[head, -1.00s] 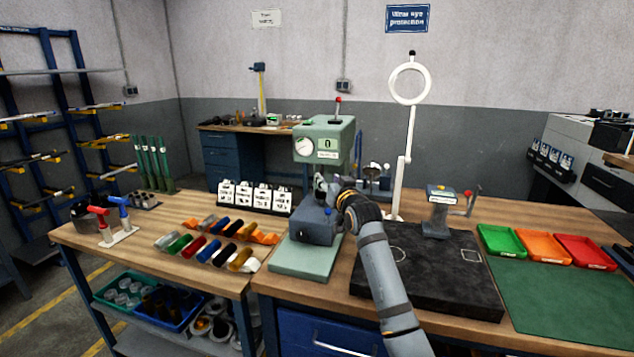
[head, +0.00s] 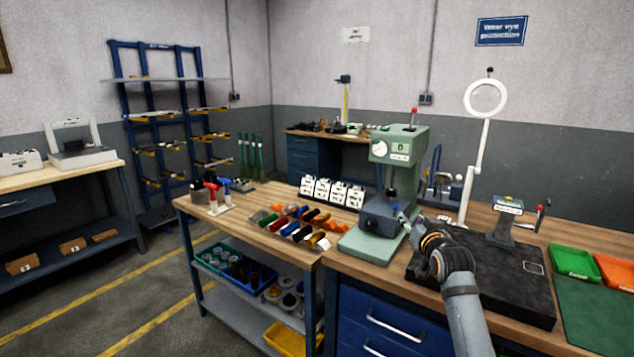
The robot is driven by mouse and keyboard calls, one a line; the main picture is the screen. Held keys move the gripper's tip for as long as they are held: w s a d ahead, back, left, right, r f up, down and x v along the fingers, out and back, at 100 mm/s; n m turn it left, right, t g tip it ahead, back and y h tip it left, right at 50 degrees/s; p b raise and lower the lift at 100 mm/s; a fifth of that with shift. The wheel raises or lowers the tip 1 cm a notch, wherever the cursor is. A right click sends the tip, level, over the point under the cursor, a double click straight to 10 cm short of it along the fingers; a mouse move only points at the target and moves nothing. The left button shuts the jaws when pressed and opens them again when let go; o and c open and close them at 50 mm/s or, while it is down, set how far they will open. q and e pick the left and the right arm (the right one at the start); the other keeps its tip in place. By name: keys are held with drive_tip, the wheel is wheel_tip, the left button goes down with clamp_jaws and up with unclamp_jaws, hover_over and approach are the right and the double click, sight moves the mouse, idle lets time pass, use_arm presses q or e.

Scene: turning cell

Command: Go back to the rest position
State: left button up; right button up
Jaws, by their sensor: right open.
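My right arm comes in from the bottom right of the head view. Its gripper (head: 408,222) is open, beside the vise of the green bench press (head: 399,160) and over the front left part of the black plate. The fingertips are small and partly hidden by the wrist, and I see nothing held in them. My left gripper is out of view.
Coloured pieces (head: 296,226) and white card holders (head: 332,192) stand left. Floor at the lower left is clear.

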drive_tip(key=s+a+f+n+g, duration=0.2)
drive_tip(key=s+f+g, duration=0.5)
drive_tip(key=s+f, duration=1.4)
drive_tip(key=s+f+g, duration=0.3)
drive_tip(key=s+f, duration=0.2)
drive_tip(key=s, duration=0.6)
drive_tip(key=s+f+g, duration=0.3)
drive_tip(key=s+f, duration=0.1)
drive_tip(key=s, duration=0.7)
drive_tip(key=s+d+f+g+h+p, duration=0.1)
drive_tip(key=s+d+f, duration=0.1)
drive_tip(key=f, duration=1.2)
drive_tip(key=s+d+f, duration=0.1)
drive_tip(key=s+f, duration=0.2)
drive_tip(key=f, duration=1.2)
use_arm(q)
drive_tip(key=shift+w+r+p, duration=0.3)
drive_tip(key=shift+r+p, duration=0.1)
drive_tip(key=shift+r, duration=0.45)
use_arm(e)
drive_tip(key=s+f+g, duration=0.1)
drive_tip(key=s+f, duration=1.1)
drive_tip(key=s, duration=0.4)
drive_tip(key=shift+s+d+f, duration=0.2)
drive_tip(key=shift+s+d, duration=0.1)
drive_tip(key=shift+d, duration=0.15)
